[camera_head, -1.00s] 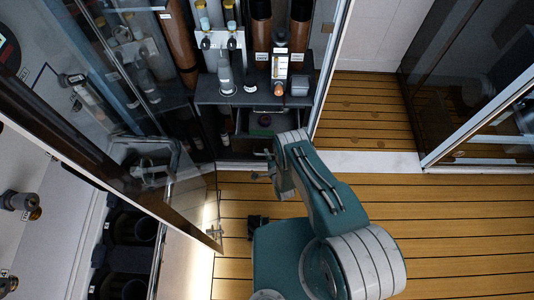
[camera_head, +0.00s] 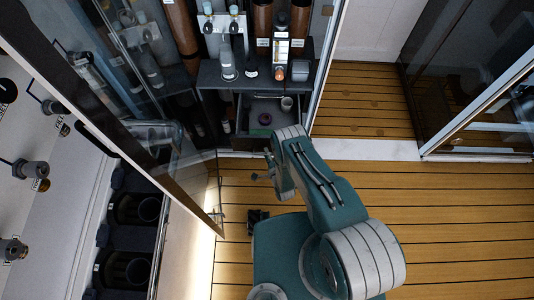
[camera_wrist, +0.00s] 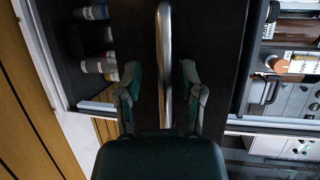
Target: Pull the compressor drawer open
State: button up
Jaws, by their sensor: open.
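The compressor drawer (camera_head: 282,132) sits under the dark shelf of the cabinet and stands out from it, with its inside in view. In the wrist view a dark front panel (camera_wrist: 205,40) carries a long metal bar handle (camera_wrist: 165,50). My gripper (camera_wrist: 162,97) is open, with one finger on each side of the bar. Gaps show between the bar and both fingers, so it is not clamped. In the head view my arm hides most of the gripper and the handle.
Bottles and a flow meter (camera_head: 281,57) stand on the shelf (camera_head: 215,75) above. A glass door (camera_head: 200,195) stands open at left. The wood floor (camera_head: 460,220) at right is clear.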

jog(key=shift+r, duration=0.1)
jog(key=v, duration=0.7)
jog(key=shift+s+d, duration=0.1)
jog(key=shift+s, duration=0.1)
dwell(0.4)
